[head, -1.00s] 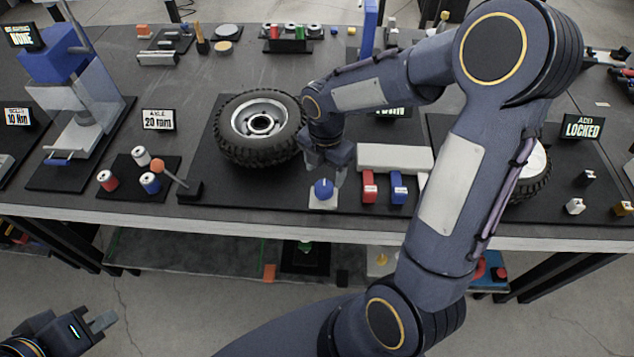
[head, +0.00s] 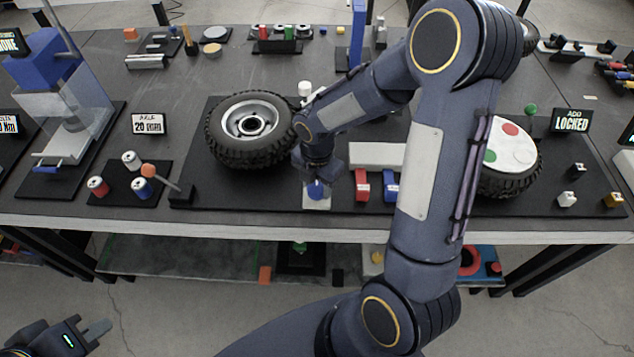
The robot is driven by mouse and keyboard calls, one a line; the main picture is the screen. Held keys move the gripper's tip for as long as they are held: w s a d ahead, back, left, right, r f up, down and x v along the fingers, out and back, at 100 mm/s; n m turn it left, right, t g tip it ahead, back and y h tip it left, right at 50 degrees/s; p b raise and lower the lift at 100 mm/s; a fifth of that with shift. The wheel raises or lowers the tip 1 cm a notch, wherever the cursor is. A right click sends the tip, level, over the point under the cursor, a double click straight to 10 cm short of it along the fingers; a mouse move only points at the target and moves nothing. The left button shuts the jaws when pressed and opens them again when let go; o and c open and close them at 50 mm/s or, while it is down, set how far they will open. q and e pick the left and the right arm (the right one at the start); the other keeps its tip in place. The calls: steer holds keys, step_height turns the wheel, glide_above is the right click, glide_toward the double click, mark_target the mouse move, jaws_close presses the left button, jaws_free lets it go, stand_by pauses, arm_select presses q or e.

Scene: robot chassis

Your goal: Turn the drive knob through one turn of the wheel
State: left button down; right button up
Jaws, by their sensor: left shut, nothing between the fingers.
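The drive knob (head: 316,190) is blue and sits on a small pale base at the front of the black mat. My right gripper (head: 319,176) is down at the knob from above and hides its top; I cannot tell whether its fingers press on it. The wheel (head: 228,150), a black tyre with a silver rim, lies just left of my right gripper. My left gripper (head: 97,329) is shut and empty at the bottom left, off the table's front edge.
A pale block (head: 376,156), a red block (head: 362,185) and a blue block (head: 390,187) lie right of the knob. A lever with an orange ball (head: 149,171) stands to its left. Another wheel (head: 512,182) lies at the right, partly behind my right arm.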

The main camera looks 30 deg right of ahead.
steer(key=shift+c, duration=0.5)
steer(key=shift+m, duration=0.4)
steer(key=shift+m+b, duration=0.4)
steer(key=shift+m, duration=0.2)
steer(key=m+b, duration=0.1)
steer(key=m, duration=0.3)
steer(key=shift+m, duration=0.3)
steer(key=m+b, duration=0.1)
steer(key=m, duration=0.2)
steer(key=shift+m, duration=0.3)
steer(key=m+b, duration=0.1)
steer(key=m, duration=0.2)
steer(key=shift+m, duration=0.3)
steer(key=m+b, duration=0.1)
steer(key=m, duration=0.9)
steer(key=shift+a+b, duration=0.1)
steer(key=shift+b, duration=0.25)
